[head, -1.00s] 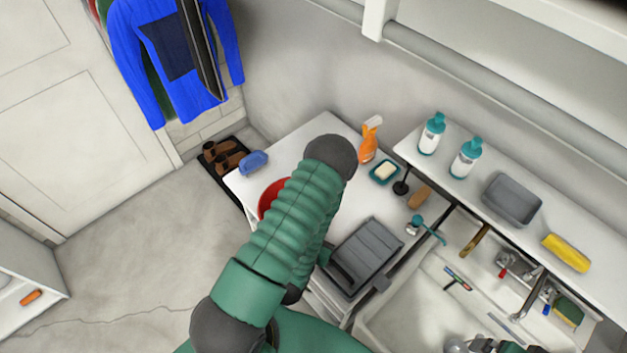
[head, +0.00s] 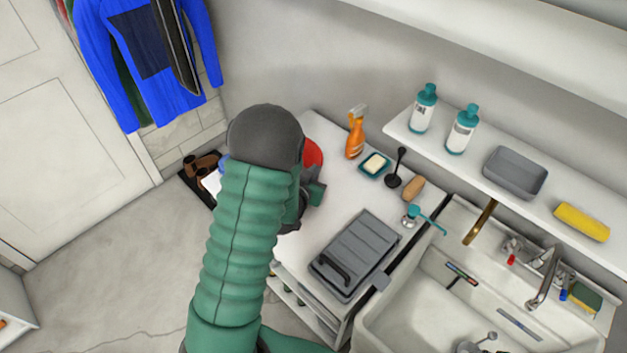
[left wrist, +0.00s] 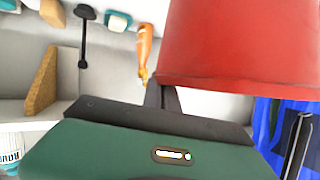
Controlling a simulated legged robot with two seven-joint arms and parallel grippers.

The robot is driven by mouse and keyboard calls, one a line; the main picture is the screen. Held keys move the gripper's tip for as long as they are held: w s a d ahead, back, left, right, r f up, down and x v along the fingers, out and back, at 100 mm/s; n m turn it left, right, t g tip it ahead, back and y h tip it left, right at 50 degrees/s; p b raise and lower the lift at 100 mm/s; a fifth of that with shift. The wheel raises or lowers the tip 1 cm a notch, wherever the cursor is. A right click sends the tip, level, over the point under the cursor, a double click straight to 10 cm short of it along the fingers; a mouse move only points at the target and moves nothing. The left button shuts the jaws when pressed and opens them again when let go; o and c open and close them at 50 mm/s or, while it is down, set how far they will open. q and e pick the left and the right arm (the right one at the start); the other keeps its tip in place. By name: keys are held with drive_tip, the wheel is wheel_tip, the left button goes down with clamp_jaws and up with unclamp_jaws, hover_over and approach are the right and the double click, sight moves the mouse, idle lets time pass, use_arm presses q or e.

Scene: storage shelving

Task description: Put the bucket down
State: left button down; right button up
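The red bucket (head: 314,152) shows only in part in the head view, behind the dark wrist of my left arm, over the white counter. In the left wrist view the bucket (left wrist: 240,45) is large and close, its wide edge running along the gripper's dark finger. My left gripper (head: 314,192) is at the bucket's near side. Its fingertips are mostly hidden, but it appears shut on the bucket. The gap between bucket and counter is hidden. My right gripper is not in view.
A grey lidded box (head: 355,255) lies on the counter (head: 325,225). An orange spray bottle (head: 356,135), soap dish (head: 374,165), black plunger-like tool (head: 396,175) and brush (head: 413,188) line the back. The sink (head: 400,320) is to the right. Bare counter lies between box and soap dish.

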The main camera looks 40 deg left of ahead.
use_arm(q)
wheel_tip(320, 180, down, 3)
drive_tip(key=shift+w+d+f, duration=0.1)
drive_tip(key=shift+d+f, duration=0.05)
drive_tip(key=c, duration=2.1)
unclamp_jaws()
drive_tip(key=shift+a, duration=0.25)
drive_tip(key=o, duration=0.4)
drive_tip(key=shift+a+f, duration=0.1)
drive_tip(key=shift+d, duration=0.25)
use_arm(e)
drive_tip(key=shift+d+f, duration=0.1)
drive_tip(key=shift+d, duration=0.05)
